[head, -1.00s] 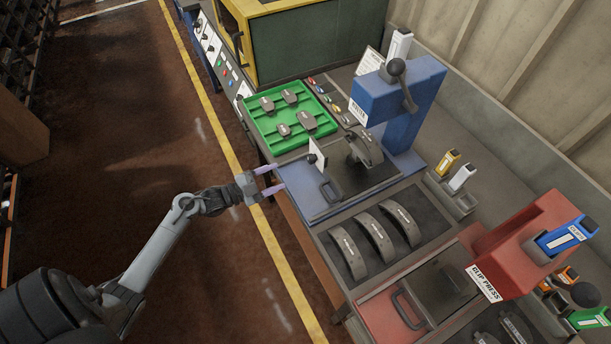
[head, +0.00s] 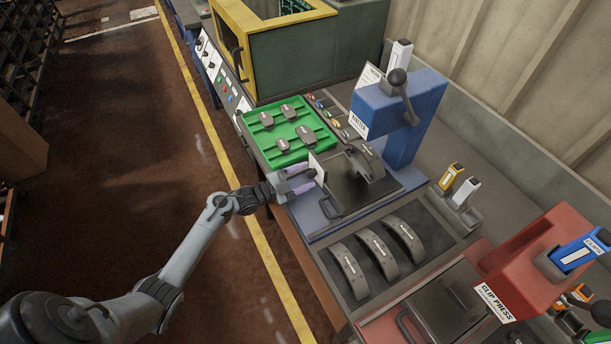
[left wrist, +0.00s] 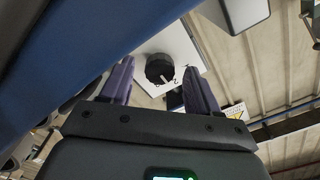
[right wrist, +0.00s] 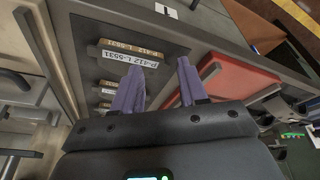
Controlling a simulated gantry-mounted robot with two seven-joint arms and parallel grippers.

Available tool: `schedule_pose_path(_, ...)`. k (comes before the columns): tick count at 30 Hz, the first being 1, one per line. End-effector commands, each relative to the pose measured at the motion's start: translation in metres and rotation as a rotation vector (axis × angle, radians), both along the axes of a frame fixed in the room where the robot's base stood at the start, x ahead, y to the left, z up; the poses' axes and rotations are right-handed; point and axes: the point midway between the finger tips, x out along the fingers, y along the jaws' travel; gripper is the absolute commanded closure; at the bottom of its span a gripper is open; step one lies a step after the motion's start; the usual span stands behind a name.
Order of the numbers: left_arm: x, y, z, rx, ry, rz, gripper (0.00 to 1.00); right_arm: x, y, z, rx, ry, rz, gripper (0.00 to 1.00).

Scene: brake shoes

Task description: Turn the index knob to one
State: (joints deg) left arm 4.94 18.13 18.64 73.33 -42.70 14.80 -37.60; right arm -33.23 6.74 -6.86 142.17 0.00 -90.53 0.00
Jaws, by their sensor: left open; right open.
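The index knob (left wrist: 160,68) is black and round on a white plate (left wrist: 182,45) in the left wrist view. Its light mark faces down and right, near what looks like a "2"; other markings are unclear. In the head view the white plate (head: 317,169) stands upright at the front of the blue fixture, with the dark knob (head: 309,173) facing my left gripper (head: 302,183). This gripper is open, its purple fingers just before the knob; I cannot tell whether they touch it. My right gripper (right wrist: 161,76) is open and empty, above labelled brake shoes (right wrist: 128,54).
The blue press (head: 402,115) stands behind the knob. A brake shoe (head: 367,163) sits on the dark plate beside it. A green tray (head: 270,140) of parts lies to the left. A red clip press (head: 540,262) stands at the right. The floor is open at the left.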

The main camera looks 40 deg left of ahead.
Motion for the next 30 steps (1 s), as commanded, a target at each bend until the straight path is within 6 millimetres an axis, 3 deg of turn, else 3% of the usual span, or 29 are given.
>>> schedule_pose_path(14,0.0089,-0.0039,-0.0001,0.0,0.001,0.001,0.4,-0.0001,0.0006,-0.001,0.001,0.001,-0.001,0.57)
schedule_pose_path(24,0.0087,-0.0038,-0.0001,0.0,0.0,0.0,0.92,-0.0002,-0.0007,-0.0013,-0.003,0.002,0.003,0.57)
schedule_pose_path(30,0.0088,-0.0037,0.0003,-0.009,0.004,0.0,0.95,-0.0003,-0.0013,-0.0006,-0.006,0.002,0.004,0.57)
